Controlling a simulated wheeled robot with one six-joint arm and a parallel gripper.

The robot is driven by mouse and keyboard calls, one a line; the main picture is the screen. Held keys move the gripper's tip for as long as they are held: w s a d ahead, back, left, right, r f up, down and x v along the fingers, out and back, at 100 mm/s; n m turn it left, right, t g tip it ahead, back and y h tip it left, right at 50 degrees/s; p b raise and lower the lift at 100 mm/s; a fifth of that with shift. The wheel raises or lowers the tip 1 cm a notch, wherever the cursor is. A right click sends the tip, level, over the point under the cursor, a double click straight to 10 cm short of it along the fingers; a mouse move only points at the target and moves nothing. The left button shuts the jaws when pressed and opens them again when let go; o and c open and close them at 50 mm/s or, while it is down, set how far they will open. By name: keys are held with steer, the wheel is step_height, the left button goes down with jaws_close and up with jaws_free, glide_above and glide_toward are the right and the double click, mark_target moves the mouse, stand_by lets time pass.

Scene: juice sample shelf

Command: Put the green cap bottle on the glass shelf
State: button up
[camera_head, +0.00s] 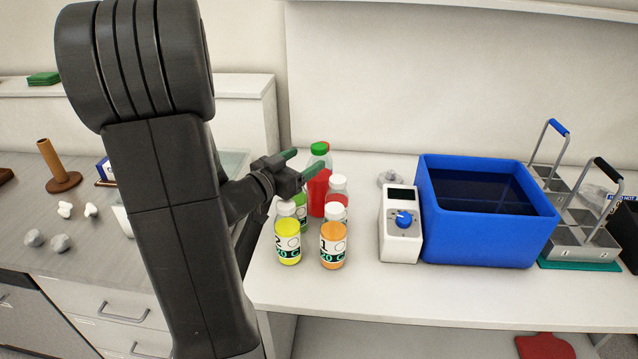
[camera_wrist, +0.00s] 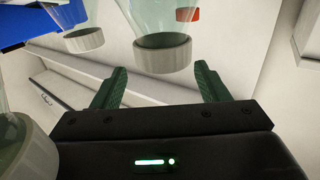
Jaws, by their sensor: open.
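The green cap bottle (camera_head: 319,149) stands upright at the back of a group on the white counter, with red juice inside. My gripper (camera_head: 309,157) is open, with its green fingers pointing towards this bottle near cap height. In the wrist view my gripper (camera_wrist: 161,68) is empty between its fingers, and a clear bottle with a whitish cap (camera_wrist: 163,54) shows just beyond them. No green cap can be made out there. A pale glass-like surface (camera_head: 236,160) shows partly behind my arm; whether it is the glass shelf I cannot tell.
White-capped bottles stand close in front: a yellow one (camera_head: 288,242), an orange one (camera_head: 333,245) and others behind. Right of them are a white device with a blue knob (camera_head: 402,220), a blue water bath (camera_head: 475,240) and metal racks (camera_head: 578,235). The counter's front strip is clear.

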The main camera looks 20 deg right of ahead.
mark_target(313, 153)
steer(key=x, duration=0.2)
steer(key=p+x, duration=0.1)
steer(key=x, duration=0.2)
steer(key=shift+w+a+f, duration=0.15)
steer(key=shift+w, duration=0.05)
jaws_close()
